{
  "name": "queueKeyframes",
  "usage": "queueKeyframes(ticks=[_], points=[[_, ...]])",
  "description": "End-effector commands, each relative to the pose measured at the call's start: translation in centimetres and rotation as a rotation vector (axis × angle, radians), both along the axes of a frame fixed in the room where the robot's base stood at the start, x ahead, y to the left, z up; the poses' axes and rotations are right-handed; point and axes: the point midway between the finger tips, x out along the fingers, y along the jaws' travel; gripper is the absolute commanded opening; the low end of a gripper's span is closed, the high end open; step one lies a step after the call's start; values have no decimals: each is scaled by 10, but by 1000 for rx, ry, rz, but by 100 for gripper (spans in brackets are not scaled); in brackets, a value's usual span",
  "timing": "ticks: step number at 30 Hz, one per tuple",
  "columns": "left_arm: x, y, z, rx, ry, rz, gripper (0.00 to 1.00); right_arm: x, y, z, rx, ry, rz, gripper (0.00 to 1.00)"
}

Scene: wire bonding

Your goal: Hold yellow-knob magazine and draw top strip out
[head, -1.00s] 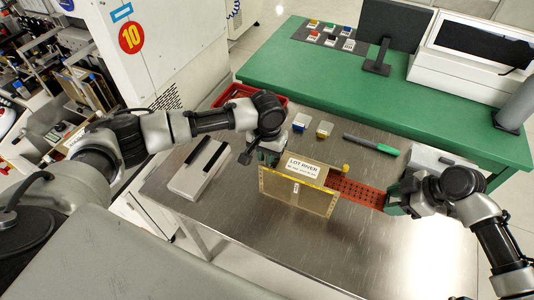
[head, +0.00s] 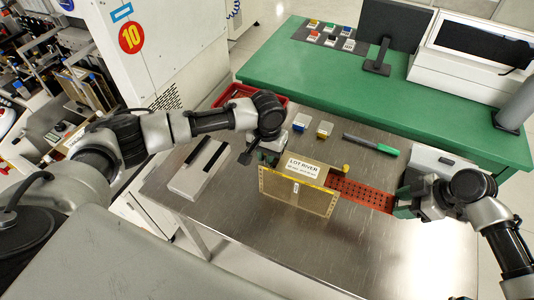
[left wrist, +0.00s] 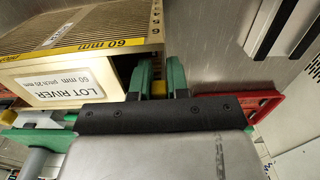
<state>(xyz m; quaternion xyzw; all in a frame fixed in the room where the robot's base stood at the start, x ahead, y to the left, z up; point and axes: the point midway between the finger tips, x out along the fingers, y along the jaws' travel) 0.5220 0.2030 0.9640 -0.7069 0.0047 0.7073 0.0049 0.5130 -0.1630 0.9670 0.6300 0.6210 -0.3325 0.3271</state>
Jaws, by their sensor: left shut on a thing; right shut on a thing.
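The magazine (head: 297,193) is a tan slotted box with a yellow edge and a "LOT RIVER" label, standing on the steel table. A yellow knob (head: 345,168) shows at its right end. My left gripper (head: 268,158) is shut on the magazine's left end; in the left wrist view its green fingers (left wrist: 153,78) close around a small yellow part there. A red perforated strip (head: 362,193) sticks out of the magazine's right side, near its top. My right gripper (head: 402,202) is shut on the strip's outer end. The strip's inner end is hidden inside the magazine.
A grey block with black bars (head: 201,167) lies left of the magazine. A red tray (head: 240,92) stands at the back left. The front table is clear.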

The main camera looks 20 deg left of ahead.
Motion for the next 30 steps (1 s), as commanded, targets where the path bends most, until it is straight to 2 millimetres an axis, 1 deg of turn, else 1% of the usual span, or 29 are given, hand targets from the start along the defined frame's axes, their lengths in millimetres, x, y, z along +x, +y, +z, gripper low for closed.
queueKeyframes(ticks=[16,30], points=[[0,0,1,-1,-1,0,0,0,-22,0,-1,1,-2,23],[0,0,1,-1,-1,0,0,0,-26,0,0,1,-1,23]])
